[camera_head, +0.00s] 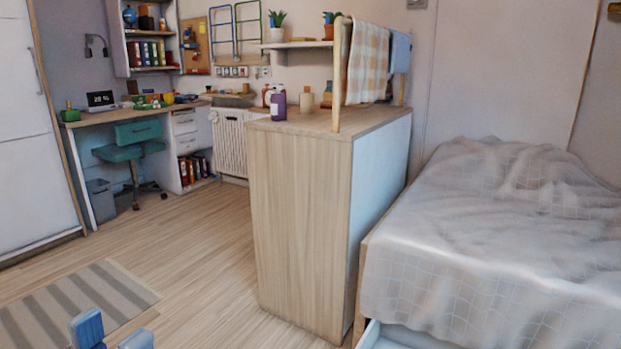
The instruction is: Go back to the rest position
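My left gripper (112,336) shows at the bottom left edge of the head view. Only its two blue fingertips are in the picture. They stand apart with nothing visible between them, over the wooden floor next to the striped rug. The rest of that arm is below the frame. My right gripper is not in view.
A wooden cabinet (300,220) stands mid-view, with a purple bottle (278,106) on top. The bed (500,250) fills the right, with a pale drawer edge (400,337) below it. A desk (130,114) and teal chair (135,135) stand behind.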

